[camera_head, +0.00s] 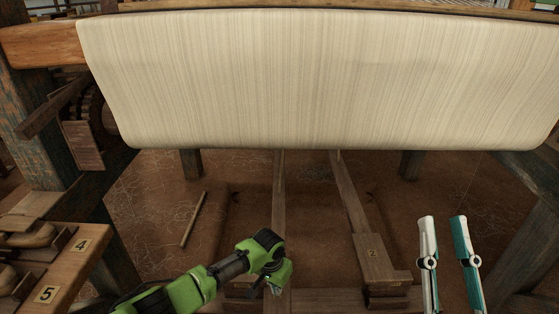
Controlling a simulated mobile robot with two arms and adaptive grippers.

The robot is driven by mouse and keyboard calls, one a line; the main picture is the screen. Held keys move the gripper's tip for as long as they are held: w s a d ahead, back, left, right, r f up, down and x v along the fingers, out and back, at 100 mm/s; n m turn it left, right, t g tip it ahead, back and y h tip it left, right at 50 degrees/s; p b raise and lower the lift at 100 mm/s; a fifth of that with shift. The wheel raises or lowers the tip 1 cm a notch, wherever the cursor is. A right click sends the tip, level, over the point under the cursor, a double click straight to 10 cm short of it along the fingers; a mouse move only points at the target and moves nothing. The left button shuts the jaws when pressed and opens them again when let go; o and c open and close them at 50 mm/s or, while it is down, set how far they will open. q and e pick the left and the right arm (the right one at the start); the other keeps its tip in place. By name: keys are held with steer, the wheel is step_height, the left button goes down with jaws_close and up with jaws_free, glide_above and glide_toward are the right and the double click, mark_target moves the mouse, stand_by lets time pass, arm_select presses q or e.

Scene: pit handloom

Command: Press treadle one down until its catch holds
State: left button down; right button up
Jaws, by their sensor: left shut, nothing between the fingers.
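Treadle one appears to be the left of two long wooden bars (278,195) running under the cloth. Its near end is mostly hidden behind my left arm and gripper, so I cannot tell how far down it is or see its catch. My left gripper (275,288) is shut and empty, pointing down over the near end of that bar; whether it touches is unclear. My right gripper (443,218) is open and empty at the lower right, its white and teal fingers apart, away from the bars.
Treadle two (371,262), marked 2, is to the right. The cloth-covered beam (320,85) spans above. A pale stick (194,219) lies on the earth floor. A wooden bench (75,262) marked 4 and 5 is at left. Loom posts stand on both sides.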

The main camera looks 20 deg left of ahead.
step_height(320, 180, down, 18)
steer(key=w+d+g+h+p, duration=0.1)
steer(key=w+g+h+p, duration=0.1)
steer(key=g, duration=0.7)
steer(key=shift+w+d+r+g+h+p, duration=0.25)
steer(key=shift+d+g+h+p, duration=0.1)
steer(key=shift+h+p, duration=0.3)
